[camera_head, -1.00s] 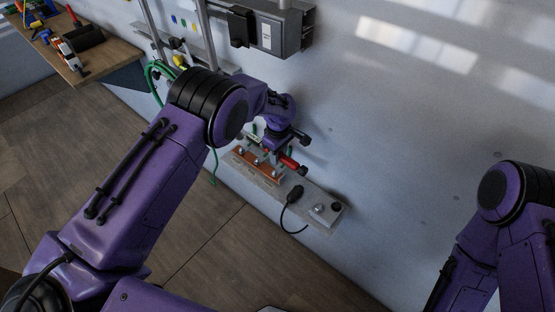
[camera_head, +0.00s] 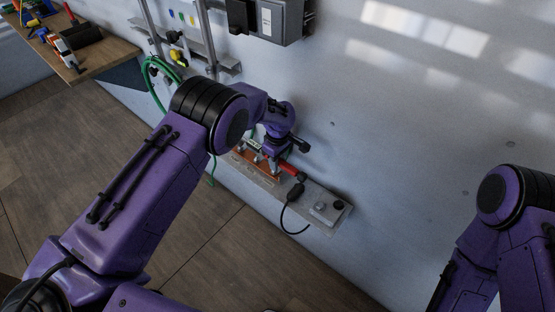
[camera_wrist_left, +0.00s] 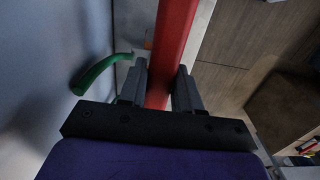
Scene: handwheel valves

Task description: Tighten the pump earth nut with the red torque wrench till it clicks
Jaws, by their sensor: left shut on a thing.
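The red torque wrench (camera_head: 287,167) shows in part beside my left gripper, low along the wall. In the left wrist view its red shaft (camera_wrist_left: 175,35) runs between the two fingers of my left gripper (camera_wrist_left: 161,80), which is shut on it. In the head view the wrench lies over a copper-coloured bar (camera_head: 266,174) with several bolts on a grey wall plate (camera_head: 313,196). My wrist hides part of the bar and the wrench head. I cannot tell which nut is the pump earth nut or whether the wrench sits on it. My right gripper is out of view.
A black cable (camera_head: 283,217) hangs from the plate. Green hose (camera_head: 152,75) and a yellow-and-black fitting (camera_head: 178,57) are on the rack to the left. A grey box (camera_head: 280,20) is above. A wooden bench (camera_head: 103,58) holds tools. The wall to the right is clear.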

